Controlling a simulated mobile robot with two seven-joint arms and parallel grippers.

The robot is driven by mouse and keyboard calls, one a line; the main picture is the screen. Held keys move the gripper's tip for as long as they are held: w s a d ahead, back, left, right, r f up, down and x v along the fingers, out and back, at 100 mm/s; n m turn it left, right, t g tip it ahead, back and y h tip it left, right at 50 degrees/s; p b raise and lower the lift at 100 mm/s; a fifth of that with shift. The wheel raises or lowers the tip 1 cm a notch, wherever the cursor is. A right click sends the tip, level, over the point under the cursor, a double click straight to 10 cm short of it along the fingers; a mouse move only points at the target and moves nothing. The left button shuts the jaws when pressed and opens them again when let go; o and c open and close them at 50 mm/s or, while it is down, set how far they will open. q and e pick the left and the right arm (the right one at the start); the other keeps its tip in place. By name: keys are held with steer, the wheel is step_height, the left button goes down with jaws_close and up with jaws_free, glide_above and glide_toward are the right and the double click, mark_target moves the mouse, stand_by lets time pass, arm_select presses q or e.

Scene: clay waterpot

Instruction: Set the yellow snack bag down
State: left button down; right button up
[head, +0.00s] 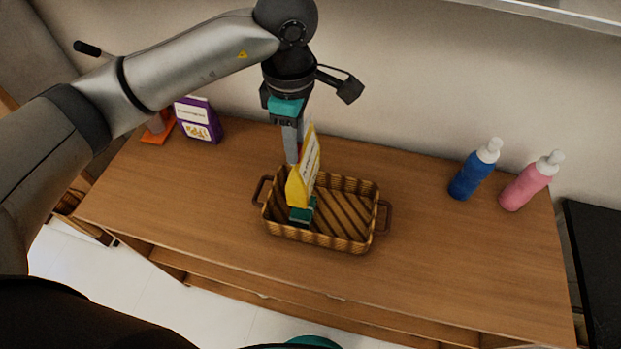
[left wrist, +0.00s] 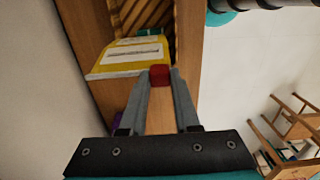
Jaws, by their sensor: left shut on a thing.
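The yellow snack bag (head: 297,187) stands roughly upright at the left part of the wicker basket (head: 345,240). Its lower end is inside or just over the basket; I cannot tell if it touches the bottom. My left gripper (head: 293,158) points down at the bag's upper left edge and is shut on it. In the left wrist view the bag (left wrist: 115,67) lies just beyond the fingertips (left wrist: 159,84), with a small red patch between them. A small green item (head: 303,213) lies in the basket beside the bag's lower end. My right gripper is out of view.
The basket stands on a wooden cabinet top (head: 440,270). A purple box (head: 197,120) and an orange item (head: 157,132) stand back left. A blue bottle (head: 471,177) and a pink bottle (head: 526,186) stand at the right. The basket's right part is empty.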

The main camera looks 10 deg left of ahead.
mark_target(296, 170)
arm_select(q)
steer(key=f, duration=0.2)
steer(key=shift+s+f, duration=0.25)
steer(key=shift+f, duration=0.1)
steer(key=shift+w+f+p, duration=0.15)
steer(key=shift+f+p, duration=0.25)
steer(key=shift+f, duration=1.85)
steer(key=shift+f, duration=0.15)
steer(key=c, duration=0.6)
jaws_free()
steer(key=shift+c, duration=0.2)
step_height(296, 170, up, 12)
steer(key=shift+r+b, duration=0.2)
steer(key=shift+b, duration=0.35)
